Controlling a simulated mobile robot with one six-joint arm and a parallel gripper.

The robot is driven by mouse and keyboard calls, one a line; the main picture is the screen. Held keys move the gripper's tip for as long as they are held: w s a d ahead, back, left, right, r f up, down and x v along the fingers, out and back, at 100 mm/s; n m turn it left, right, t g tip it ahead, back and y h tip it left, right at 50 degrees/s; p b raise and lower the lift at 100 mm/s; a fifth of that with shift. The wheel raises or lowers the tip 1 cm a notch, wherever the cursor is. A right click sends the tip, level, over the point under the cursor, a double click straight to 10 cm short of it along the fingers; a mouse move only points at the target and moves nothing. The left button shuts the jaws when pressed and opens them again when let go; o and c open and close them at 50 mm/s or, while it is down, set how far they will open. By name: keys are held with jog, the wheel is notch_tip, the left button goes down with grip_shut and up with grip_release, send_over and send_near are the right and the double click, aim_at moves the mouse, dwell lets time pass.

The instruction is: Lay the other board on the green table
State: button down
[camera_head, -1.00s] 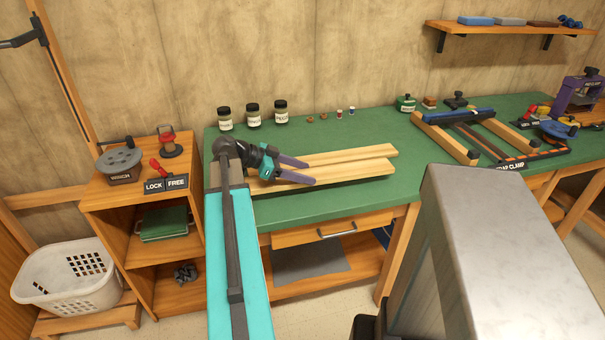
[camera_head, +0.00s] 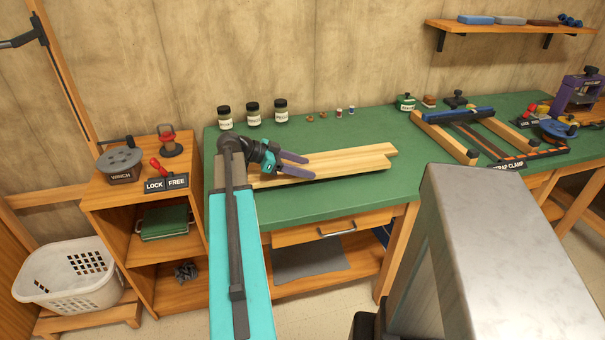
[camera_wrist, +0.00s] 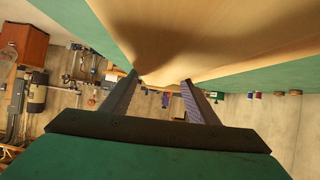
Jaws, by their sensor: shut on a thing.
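Two long pale wooden boards lie side by side on the green table (camera_head: 365,205). The back board (camera_head: 360,154) and the front board (camera_head: 355,170) run nearly parallel, with edges close together; I cannot tell whether they touch. My gripper (camera_head: 311,169), with purple-grey fingers, is shut on the front board near its left part. In the wrist view, pale wood (camera_wrist: 215,30) fills the top centre, between and beyond my fingers (camera_wrist: 160,80). The gripper and arm hide part of the boards' left ends.
Three jars (camera_head: 253,115) and small pots stand along the back of the table. A strap clamp frame (camera_head: 485,137) lies at the right. A shelf unit (camera_head: 125,205) with a lock/free sign stands left, beside a white basket (camera_head: 75,275). The table front is clear.

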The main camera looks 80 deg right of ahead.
jog(key=shift+f, duration=1.3)
jog(key=c, duration=1)
grip_release()
jog(key=b+v, duration=0.1)
jog(key=v, duration=0.9)
jog(key=shift+w+r, duration=0.1)
jog(key=shift+w, duration=0.1)
jog(key=shift+v, duration=0.8)
